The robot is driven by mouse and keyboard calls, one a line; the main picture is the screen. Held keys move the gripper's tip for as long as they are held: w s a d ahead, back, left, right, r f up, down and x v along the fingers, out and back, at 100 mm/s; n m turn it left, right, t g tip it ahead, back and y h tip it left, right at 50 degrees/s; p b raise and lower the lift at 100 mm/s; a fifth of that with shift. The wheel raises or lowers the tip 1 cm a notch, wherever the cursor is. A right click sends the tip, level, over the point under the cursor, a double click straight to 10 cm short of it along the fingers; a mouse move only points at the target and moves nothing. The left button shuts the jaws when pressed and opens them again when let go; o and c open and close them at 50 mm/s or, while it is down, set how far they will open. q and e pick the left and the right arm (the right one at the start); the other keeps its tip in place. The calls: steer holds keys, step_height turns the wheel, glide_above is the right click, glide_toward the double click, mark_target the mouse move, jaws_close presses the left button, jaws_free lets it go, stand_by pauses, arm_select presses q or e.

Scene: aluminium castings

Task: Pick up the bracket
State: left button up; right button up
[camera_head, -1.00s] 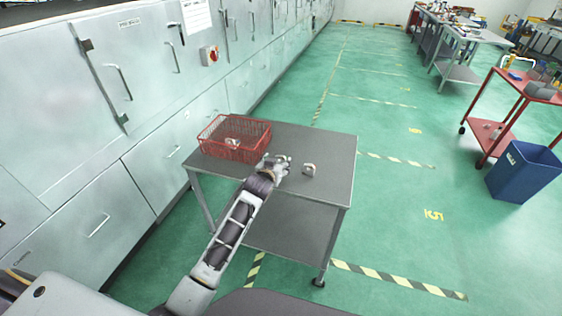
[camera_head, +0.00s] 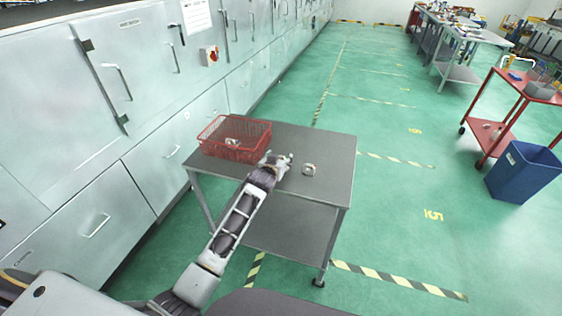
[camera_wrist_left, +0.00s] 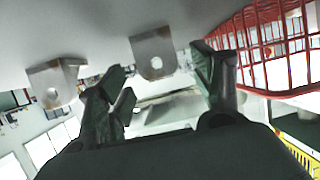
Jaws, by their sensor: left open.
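My left gripper (camera_head: 284,160) is open over the grey table, just right of the red basket in the head view. In the left wrist view its spread fingers (camera_wrist_left: 160,63) stand on either side of a pale metal bracket (camera_wrist_left: 153,50) with a round hole; it lies beyond or between the tips, and I cannot tell which. No finger is seen gripping it. A second bracket (camera_wrist_left: 52,84) shows left of the fingers. In the head view one bracket (camera_head: 308,169) lies right of the gripper; the other is largely hidden by the gripper. My right gripper is out of view.
The red wire basket (camera_head: 216,148) stands on the table's left side, with a pale part (camera_head: 232,142) inside; the basket also shows in the wrist view (camera_wrist_left: 262,40). The grey table (camera_head: 330,185) is clear at its right side. Grey cabinets (camera_head: 150,80) line the left.

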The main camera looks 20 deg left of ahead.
arm_select(q)
steer(key=shift+x, duration=1.15)
steer(key=shift+c, duration=0.5)
steer(key=c, duration=1)
steer(key=shift+r, duration=0.15)
steer(key=shift+c, duration=0.2)
steer(key=shift+r, duration=4.95)
